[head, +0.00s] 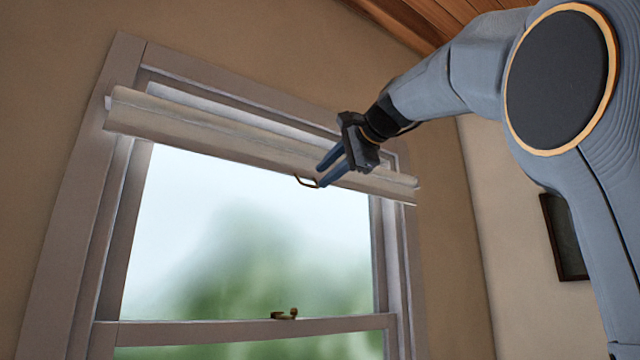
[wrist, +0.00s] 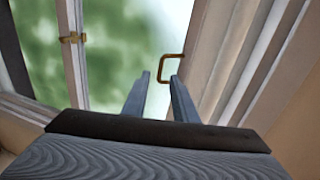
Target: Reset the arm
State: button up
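My gripper (head: 322,178) is raised in front of the window's upper part, on the end of my arm, which reaches in from the right in the head view. A small brass pull handle (head: 306,182) hangs at the lower edge of the rolled blind, close to the fingertips. It also shows in the wrist view (wrist: 162,68), just beyond the fingers. I cannot tell whether a finger touches it.
The rolled cream blind (head: 220,133) spans the top of the window frame (head: 65,245). A brass latch (head: 285,314) sits on the middle sash rail. A dark picture frame (head: 563,237) hangs on the right wall. A wooden ceiling (head: 440,22) is above.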

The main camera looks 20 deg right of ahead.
jog(key=shift+s, duration=0.15)
dwell(0.4)
jog(key=w+d+f+n+g+h+b, duration=0.1)
jog(key=w+f+g, duration=0.15)
jog(key=f, duration=0.95)
jog(key=w+f+n+g+h, duration=0.1)
jog(key=w+f, duration=0.3)
jog(key=f, duration=0.8)
notch_tip(320, 180, down, 23)
jog(key=s+n+g+h+b, duration=0.1)
jog(key=s+n+g, duration=0.2)
jog(key=g, duration=0.1)
jog(key=s+a+f+n+g, duration=0.1)
jog(key=s+f+n+g, duration=0.1)
jog(key=s+f, duration=0.6)
jog(key=s+a+f+n+g+h+b, duration=0.1)
jog(key=s+f+n, duration=0.3)
jog(key=s+f, duration=0.5)
jog(key=s+a+f+n+g+b, duration=0.1)
jog(key=s+f+n+g, duration=0.2)
jog(key=s+f, duration=0.5)
notch_tip(320, 180, down, 10)
jog(key=shift+s+a+f+h, duration=0.1)
jog(key=shift+s+a+h, duration=0.2)
jog(key=shift+s+h, duration=0.1)
jog(key=shift+w, duration=0.1)
